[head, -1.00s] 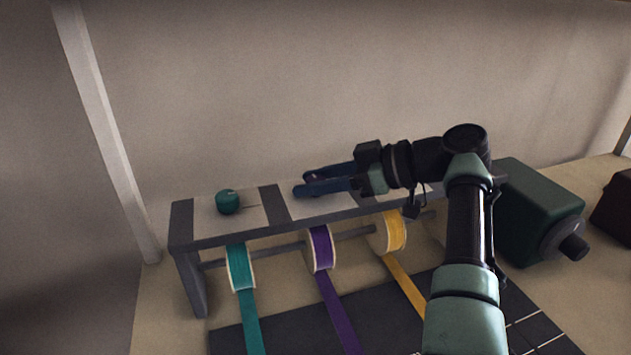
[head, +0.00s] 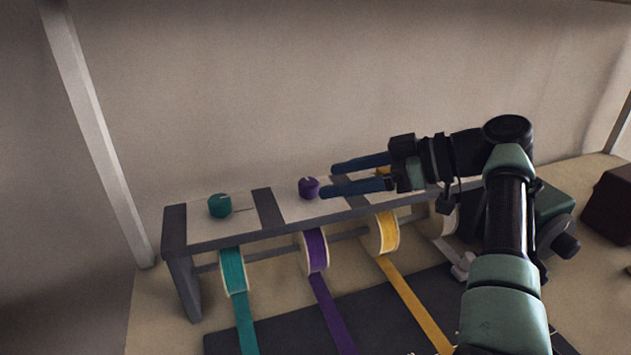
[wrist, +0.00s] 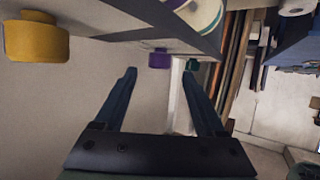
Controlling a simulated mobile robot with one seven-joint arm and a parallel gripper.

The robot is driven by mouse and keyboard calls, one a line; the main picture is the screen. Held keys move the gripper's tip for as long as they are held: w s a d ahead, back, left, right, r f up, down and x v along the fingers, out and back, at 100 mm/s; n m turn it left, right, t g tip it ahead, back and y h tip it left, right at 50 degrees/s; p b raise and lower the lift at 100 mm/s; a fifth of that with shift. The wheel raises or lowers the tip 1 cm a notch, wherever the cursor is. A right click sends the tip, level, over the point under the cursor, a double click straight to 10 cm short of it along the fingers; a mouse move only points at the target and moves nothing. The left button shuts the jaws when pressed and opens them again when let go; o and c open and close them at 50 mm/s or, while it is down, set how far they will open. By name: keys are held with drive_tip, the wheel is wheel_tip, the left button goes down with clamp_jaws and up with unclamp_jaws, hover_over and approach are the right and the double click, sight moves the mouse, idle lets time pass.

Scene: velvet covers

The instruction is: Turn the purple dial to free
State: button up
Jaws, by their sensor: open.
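The purple dial (head: 308,188) is a small round knob with a notch on top, standing on a pale panel of the grey rack (head: 265,210). In the wrist view the purple dial (wrist: 159,58) lies ahead, between the lines of the two fingers. My gripper (head: 328,181) is open and empty, with its blue fingertips just right of the dial and apart from it. It also shows in the wrist view (wrist: 160,70). The purple ribbon spool (head: 316,250) hangs below the dial. Any marking for free is too small to read.
The teal dial (head: 220,206) stands left on the rack. A yellow dial (wrist: 36,38) shows near in the wrist view. Teal (head: 234,270) and yellow (head: 385,234) spools hang below. A green box (head: 556,203) stands right. A wall rises behind.

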drive_tip(key=v, duration=0.6)
drive_tip(key=shift+d, duration=0.3)
drive_tip(key=shift+s+r, duration=0.1)
